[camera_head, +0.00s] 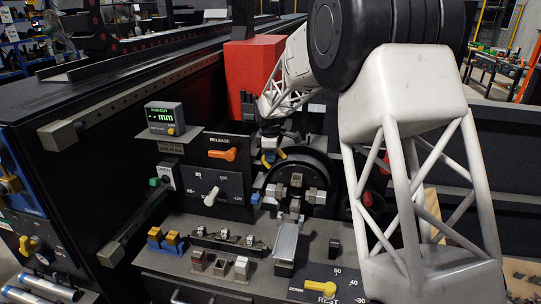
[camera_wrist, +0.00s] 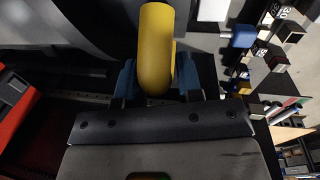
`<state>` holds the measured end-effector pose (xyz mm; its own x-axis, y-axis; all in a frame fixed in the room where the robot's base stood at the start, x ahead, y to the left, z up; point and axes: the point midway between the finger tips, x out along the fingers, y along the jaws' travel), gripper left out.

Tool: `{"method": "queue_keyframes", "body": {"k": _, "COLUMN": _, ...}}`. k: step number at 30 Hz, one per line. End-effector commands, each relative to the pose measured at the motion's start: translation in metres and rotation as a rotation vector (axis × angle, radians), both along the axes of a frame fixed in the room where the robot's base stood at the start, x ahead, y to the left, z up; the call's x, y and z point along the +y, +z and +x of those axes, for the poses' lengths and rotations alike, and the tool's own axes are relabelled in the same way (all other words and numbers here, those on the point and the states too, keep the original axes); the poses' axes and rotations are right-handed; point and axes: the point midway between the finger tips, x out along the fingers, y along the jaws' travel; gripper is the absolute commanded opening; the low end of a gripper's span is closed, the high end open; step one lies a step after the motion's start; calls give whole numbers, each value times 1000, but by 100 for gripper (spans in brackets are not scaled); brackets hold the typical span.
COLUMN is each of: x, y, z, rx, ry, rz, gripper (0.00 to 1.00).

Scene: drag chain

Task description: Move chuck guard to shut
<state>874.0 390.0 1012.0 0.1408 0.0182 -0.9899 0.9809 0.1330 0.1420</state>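A chuck (camera_head: 296,190) with metal jaws sits at the middle of the machine in the head view. A dark curved piece (camera_head: 322,158) arches around its upper side; it looks like the chuck guard, raised off the front of the jaws. In the wrist view a thick yellow handle (camera_wrist: 154,50) stands between the two blue fingers of my gripper (camera_wrist: 155,85). In the head view my gripper (camera_head: 270,157) is at the upper left of the chuck, by small yellow parts. The fingers lie close on both sides of the handle; I cannot tell whether they press on it.
A red block (camera_head: 252,75) stands behind my wrist. The run-out display (camera_head: 165,118), an orange release lever (camera_head: 222,154) and a white-handled dial (camera_head: 211,196) are at the left. A silver slanted plate (camera_head: 286,243) and a yellow knob (camera_head: 320,284) are below the chuck. My arm covers the right side.

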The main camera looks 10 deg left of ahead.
Motion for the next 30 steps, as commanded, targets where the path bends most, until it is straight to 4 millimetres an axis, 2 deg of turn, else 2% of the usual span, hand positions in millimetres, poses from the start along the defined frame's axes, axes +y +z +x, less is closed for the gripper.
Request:
{"method": "queue_keyframes", "body": {"k": 11, "x": 0, "y": -4, "z": 1, "rx": -1, "ry": 0, "rz": 0, "gripper": 34}}
{"method": "queue_keyframes", "body": {"k": 14, "x": 0, "y": -4, "z": 1, "rx": -1, "ry": 0, "rz": 0, "gripper": 21}}
{"method": "queue_keyframes", "body": {"k": 18, "x": 0, "y": -4, "z": 1, "rx": -1, "ry": 0, "rz": 0, "gripper": 0}}
{"method": "queue_keyframes", "body": {"k": 26, "x": 0, "y": -3, "z": 0, "rx": -1, "ry": 0, "rz": 0, "gripper": 0}}
{"method": "queue_keyframes", "body": {"k": 30, "x": 1, "y": -3, "z": -7, "rx": -2, "ry": 0, "rz": 1, "gripper": 0}}
